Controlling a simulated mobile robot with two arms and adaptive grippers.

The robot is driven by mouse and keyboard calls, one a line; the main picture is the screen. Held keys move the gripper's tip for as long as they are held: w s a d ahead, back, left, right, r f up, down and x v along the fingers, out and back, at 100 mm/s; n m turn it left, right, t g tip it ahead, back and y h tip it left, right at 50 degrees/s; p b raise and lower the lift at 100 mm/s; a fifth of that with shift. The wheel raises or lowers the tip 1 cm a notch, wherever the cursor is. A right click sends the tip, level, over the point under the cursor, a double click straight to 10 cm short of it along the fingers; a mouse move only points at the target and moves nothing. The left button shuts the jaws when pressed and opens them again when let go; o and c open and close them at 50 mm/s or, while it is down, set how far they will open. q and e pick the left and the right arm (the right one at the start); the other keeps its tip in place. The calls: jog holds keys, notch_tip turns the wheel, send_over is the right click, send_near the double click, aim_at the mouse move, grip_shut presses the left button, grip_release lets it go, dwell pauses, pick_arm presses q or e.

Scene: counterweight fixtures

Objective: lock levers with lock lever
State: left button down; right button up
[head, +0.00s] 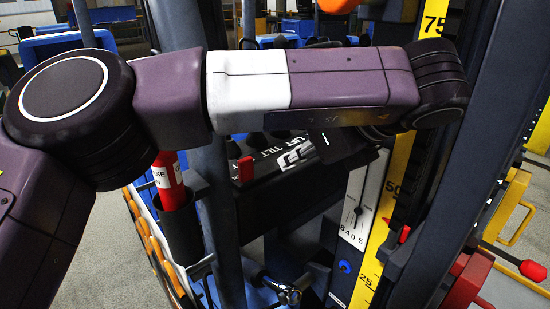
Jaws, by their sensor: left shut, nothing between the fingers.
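My left arm crosses the picture from the left, and its wrist bends back under the forearm. A small red lever (245,170), possibly the lock lever, stands at the panel's left end, apart from and left of my fingers. I cannot tell its lock position. My right gripper is not in view.
A red cylinder (168,180) sits in a dark holder at left. A dark post (222,220) stands beside it. A yellow scale (385,215) and dark mast (470,150) rise at right. A red-knobbed bar (532,270) sticks out at far right.

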pick_arm(q)
jog(key=p, duration=0.4)
send_near(248, 170)
notch_tip(248, 170, down, 3)
jog(key=w+a+p, duration=0.2)
jog(key=w, duration=0.1)
jog(key=shift+w+a+f, duration=0.15)
jog(key=shift+a+f, duration=0.2)
jog(key=shift+w, duration=0.1)
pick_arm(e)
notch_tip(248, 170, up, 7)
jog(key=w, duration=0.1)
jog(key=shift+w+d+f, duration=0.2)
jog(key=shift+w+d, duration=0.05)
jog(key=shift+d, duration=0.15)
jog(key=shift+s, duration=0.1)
pick_arm(q)
jog(key=shift+w+g+h, duration=0.2)
jog(key=shift+g+h, duration=0.1)
jog(key=shift+g, duration=0.1)
jog(key=shift+s+a+r, duration=0.1)
jog(key=shift+s, duration=0.05)
jog(key=shift+g+h, duration=0.3)
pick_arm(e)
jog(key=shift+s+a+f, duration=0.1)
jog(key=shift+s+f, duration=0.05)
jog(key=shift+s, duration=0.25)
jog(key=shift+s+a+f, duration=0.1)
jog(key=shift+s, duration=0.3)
